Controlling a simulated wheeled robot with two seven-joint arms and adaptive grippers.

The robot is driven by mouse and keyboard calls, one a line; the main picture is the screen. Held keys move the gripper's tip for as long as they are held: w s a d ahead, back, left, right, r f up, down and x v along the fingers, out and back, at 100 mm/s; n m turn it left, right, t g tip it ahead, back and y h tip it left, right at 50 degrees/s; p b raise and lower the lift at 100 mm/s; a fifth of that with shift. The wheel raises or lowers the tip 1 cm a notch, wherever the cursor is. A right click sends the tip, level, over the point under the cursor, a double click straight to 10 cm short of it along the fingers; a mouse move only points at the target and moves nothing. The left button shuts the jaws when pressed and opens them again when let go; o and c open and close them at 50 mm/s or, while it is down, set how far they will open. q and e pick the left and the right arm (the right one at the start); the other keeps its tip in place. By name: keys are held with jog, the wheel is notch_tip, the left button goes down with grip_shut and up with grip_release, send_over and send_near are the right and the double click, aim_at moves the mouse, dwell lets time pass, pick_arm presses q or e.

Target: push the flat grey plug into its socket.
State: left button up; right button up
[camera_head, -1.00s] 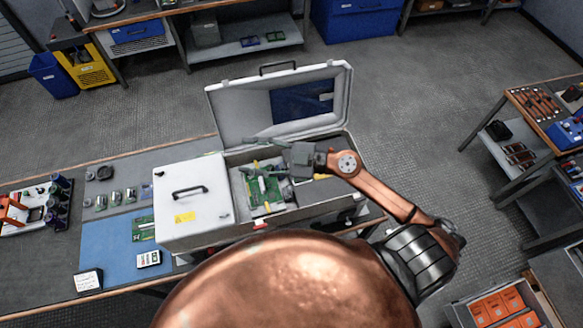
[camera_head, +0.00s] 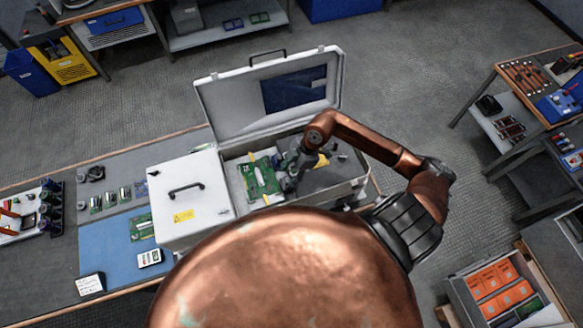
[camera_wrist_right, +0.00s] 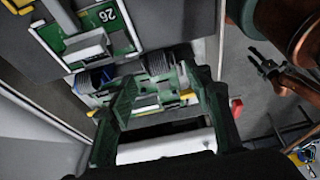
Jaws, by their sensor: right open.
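My right gripper (camera_head: 291,181) reaches down into the open white case (camera_head: 212,210), right of a green board (camera_head: 264,187). In the wrist view its two greenish fingers (camera_wrist_right: 158,98) are spread apart, and I see nothing held between them. Dark ribbed parts (camera_wrist_right: 165,60) show beyond the fingers. My left gripper is not distinguishable in the head view.
The case's raised lid (camera_head: 265,98) stands behind the gripper, and its walls surround the work space. A blue mat (camera_head: 108,245) with small parts lies on the bench to the left. A small clawed shape (camera_wrist_right: 265,65) in the wrist view may be my left gripper.

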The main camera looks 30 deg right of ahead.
aim_at(285, 182)
jog(key=shift+x, duration=1.25)
jog(key=shift+c, duration=0.4)
jog(key=c, duration=1.1)
